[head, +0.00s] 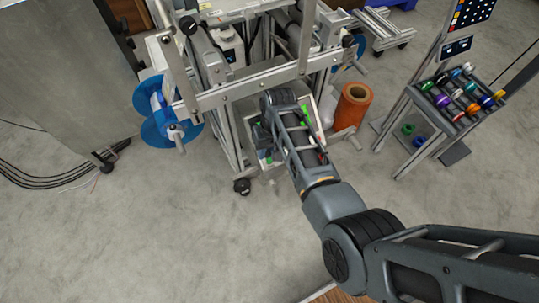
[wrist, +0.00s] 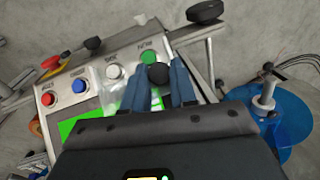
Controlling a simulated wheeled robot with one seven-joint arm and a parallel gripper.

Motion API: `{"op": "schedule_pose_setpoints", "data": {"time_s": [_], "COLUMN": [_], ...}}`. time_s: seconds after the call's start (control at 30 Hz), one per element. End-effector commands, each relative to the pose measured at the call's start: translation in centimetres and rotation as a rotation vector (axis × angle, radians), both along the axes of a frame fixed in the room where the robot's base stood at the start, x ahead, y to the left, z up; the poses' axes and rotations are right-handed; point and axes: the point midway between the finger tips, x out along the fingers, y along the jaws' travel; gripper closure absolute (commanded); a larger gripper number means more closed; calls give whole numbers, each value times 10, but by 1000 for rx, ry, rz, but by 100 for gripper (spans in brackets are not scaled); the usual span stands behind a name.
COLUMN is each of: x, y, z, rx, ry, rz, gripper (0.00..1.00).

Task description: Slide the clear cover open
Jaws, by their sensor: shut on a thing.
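In the wrist view, my gripper (wrist: 159,80) has its two blue fingers closed around a round black knob (wrist: 158,73). The knob sits over a grey control panel (wrist: 50,98) with red, blue, white and green buttons and a bright green screen. The clear cover (wrist: 112,90) is faint; a paler see-through area lies around the white button, and its edges are hard to make out. I cannot see how the knob joins it. In the head view, my arm reaches down to the panel on the machine frame and hides most of the panel and the fingertips.
A blue reel (wrist: 285,122) stands close on the right in the wrist view. In the head view, metal frame bars (head: 245,88) cross just above my wrist. An orange roll (head: 352,106) and a rack of coloured spools (head: 460,92) stand to the right. The front floor is open.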

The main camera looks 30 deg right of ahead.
Motion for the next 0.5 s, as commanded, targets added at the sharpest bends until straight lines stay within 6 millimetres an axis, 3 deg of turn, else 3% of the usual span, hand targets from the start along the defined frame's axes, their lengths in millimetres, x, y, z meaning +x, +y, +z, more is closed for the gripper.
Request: {"op": "schedule_pose_setpoints", "data": {"time_s": [0.13,0.17,0.4,0.5], "x": [0,0,0,0], "y": [0,0,0,0], "z": [0,0,-1,-1], "rx": [-1,-1,0,0], "ry": [-1,-1,-1,-1], "rz": [0,0,0,0], "gripper": [100,71,48,47]}}
